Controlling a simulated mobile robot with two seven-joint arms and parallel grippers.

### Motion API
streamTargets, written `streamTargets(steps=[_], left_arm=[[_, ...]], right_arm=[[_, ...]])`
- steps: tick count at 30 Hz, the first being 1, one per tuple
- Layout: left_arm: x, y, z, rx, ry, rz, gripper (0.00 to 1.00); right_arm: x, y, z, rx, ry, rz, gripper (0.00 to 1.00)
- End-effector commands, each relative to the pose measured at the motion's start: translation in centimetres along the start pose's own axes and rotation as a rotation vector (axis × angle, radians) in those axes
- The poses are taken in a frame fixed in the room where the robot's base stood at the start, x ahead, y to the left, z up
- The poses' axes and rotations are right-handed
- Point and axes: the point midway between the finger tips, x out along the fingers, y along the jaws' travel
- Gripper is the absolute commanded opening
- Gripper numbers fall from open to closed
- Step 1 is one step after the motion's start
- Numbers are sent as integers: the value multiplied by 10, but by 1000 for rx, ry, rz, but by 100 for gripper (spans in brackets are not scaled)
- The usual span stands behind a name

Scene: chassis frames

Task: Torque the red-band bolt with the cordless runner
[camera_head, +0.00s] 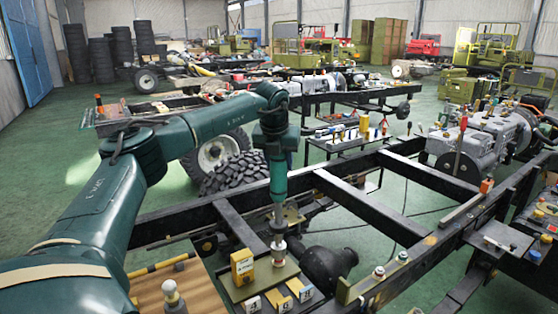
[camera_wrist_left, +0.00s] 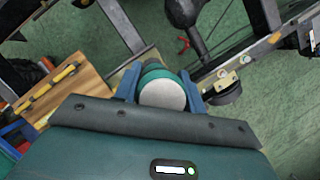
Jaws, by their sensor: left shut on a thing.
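My left gripper (camera_head: 278,160) reaches down over the near end of the chassis frame. It is shut on a green upright tool, which looks like the cordless runner (camera_head: 278,185), with a grey shaft pointing down. In the left wrist view the runner's round pale end (camera_wrist_left: 163,96) sits between the blue fingers. The shaft's lower end is at a white piece with a reddish band (camera_head: 278,250) over a green tray (camera_head: 233,291); I cannot tell whether they touch. A red-band bolt (camera_head: 378,272) stands on the frame rail to the right, beside a green-band one (camera_head: 402,257). My right gripper is not seen.
A yellow box (camera_head: 242,266) and numbered cards (camera_head: 285,303) are close to the tool's tip. A wooden board (camera_head: 196,289) with a pale knob (camera_head: 171,292) lies left. Black frame rails (camera_head: 395,226) cross nearby. Open green floor (camera_head: 165,210) lies behind my arm.

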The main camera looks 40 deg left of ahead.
Motion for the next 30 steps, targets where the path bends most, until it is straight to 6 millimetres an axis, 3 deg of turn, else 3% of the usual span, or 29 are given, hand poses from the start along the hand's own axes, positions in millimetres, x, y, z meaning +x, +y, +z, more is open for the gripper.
streamTargets(steps=[30], left_arm=[[9, -1, -3, -1, -5, -3, 0]], right_arm=[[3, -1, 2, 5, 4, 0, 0]])
